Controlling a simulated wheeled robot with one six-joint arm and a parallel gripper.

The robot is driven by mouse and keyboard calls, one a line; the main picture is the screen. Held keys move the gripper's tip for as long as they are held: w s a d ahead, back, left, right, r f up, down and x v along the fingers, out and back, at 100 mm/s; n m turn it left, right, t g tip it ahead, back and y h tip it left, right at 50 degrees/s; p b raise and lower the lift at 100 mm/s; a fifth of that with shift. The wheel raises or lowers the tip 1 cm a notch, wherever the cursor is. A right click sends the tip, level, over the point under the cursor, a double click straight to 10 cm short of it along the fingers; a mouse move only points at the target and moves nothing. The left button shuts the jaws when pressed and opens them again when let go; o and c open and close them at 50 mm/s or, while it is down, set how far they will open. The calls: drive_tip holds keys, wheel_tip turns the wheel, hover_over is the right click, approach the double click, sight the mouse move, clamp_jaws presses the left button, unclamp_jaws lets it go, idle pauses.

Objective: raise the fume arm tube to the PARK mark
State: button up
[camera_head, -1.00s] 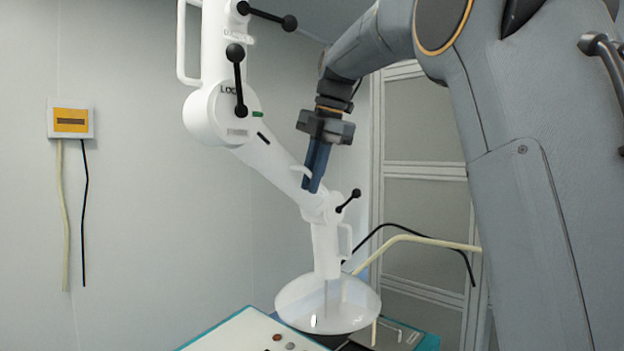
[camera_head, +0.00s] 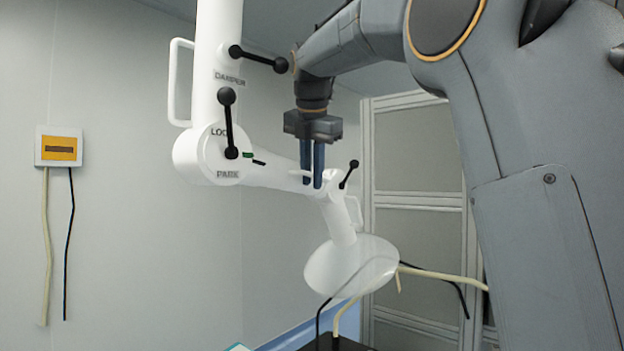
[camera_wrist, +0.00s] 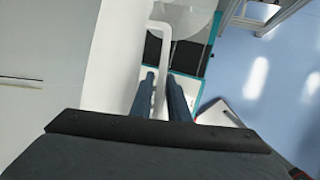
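The white fume arm tube (camera_head: 275,174) runs from the round joint housing (camera_head: 190,160) to the right, sloping slightly down to the elbow. The housing carries a LOCK label, a black lever (camera_head: 229,125), a PARK label (camera_head: 228,174) and a small green mark (camera_head: 248,155). A short black mark (camera_head: 259,162) on the tube lies just right of the green mark. My gripper (camera_head: 312,184) points down at the tube's outer end. In the wrist view its fingers (camera_wrist: 161,78) lie close on both sides of the tube's white handle (camera_wrist: 159,50) and appear shut on it.
The hood (camera_head: 350,268) hangs below the elbow, near a small black lever (camera_head: 349,174). An upper lever (camera_head: 258,59) sits by the DAMPER label. A grey panelled frame (camera_head: 415,200) stands behind at right. A yellow wall box (camera_head: 58,147) is at left.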

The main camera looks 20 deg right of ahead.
drive_tip(key=shift+o, duration=1.1)
drive_tip(key=shift+f, duration=0.1)
drive_tip(key=b+v, duration=0.1)
drive_tip(key=v, duration=0.6)
drive_tip(key=shift+s+r, duration=0.2)
drive_tip(key=shift+r, duration=0.15)
